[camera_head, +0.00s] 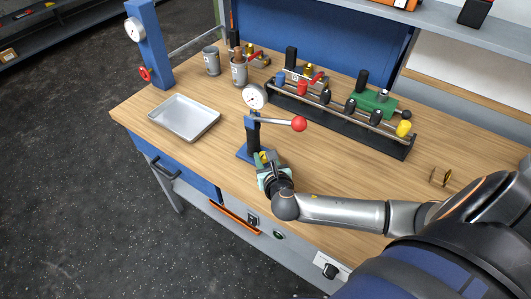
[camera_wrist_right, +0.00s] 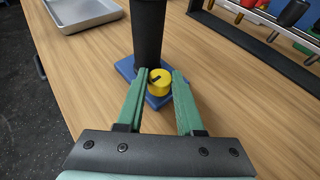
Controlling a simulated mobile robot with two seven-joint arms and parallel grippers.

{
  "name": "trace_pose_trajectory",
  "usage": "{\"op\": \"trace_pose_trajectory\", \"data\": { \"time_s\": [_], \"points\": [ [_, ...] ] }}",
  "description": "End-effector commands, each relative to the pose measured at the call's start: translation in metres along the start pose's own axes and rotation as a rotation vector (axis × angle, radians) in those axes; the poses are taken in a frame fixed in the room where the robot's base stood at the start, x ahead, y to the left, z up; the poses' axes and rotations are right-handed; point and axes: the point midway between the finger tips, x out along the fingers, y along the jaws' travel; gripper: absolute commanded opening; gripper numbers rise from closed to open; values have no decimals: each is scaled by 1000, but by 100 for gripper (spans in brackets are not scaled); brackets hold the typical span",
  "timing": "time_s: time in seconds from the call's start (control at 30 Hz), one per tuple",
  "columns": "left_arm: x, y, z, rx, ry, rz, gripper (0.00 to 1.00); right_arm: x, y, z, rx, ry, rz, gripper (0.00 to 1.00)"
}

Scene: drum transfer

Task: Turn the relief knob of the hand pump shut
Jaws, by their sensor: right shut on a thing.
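The hand pump stands on a blue base plate (camera_head: 247,153), with a dark upright body (camera_head: 253,132), a round white gauge (camera_head: 255,97) on top and a lever ending in a red ball (camera_head: 299,124). Its yellow relief knob (camera_wrist_right: 159,82) sits low at the front of the body, with a dark mark on its top. My right gripper (camera_wrist_right: 160,78) has its green fingers on either side of the knob and is shut on it. In the head view the gripper (camera_head: 266,166) partly hides the knob. My left gripper is not in view.
A metal tray (camera_head: 184,118) lies left of the pump. A black rack (camera_head: 345,120) with several coloured fittings stands behind and to the right. Metal cups (camera_head: 239,70) stand at the back. A small brass-coloured piece (camera_head: 440,177) lies at the right. Bare wood surrounds the pump's front.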

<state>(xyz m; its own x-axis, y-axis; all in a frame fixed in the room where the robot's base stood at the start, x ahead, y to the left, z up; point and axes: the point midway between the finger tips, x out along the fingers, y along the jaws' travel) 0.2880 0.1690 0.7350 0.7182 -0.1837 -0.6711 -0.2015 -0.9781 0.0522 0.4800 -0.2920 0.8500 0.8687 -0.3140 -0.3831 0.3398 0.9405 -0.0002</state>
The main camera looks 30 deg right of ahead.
Motion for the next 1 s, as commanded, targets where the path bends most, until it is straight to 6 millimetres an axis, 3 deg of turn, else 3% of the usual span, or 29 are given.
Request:
{"op": "trace_pose_trajectory", "data": {
  "time_s": [0.53, 0.57, 0.8, 1.0],
  "points": [
    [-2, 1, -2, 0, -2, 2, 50, 0, 0, -1, 10, 2, -23, 0],
    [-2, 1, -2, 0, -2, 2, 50, 0, 0, -1, 10, 2, -23, 39],
    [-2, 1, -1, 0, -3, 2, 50, 0, 0, -1, 9, 1, -22, 66],
    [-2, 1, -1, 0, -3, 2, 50, 0, 0, 0, 9, 0, -22, 66]
  ]
}}
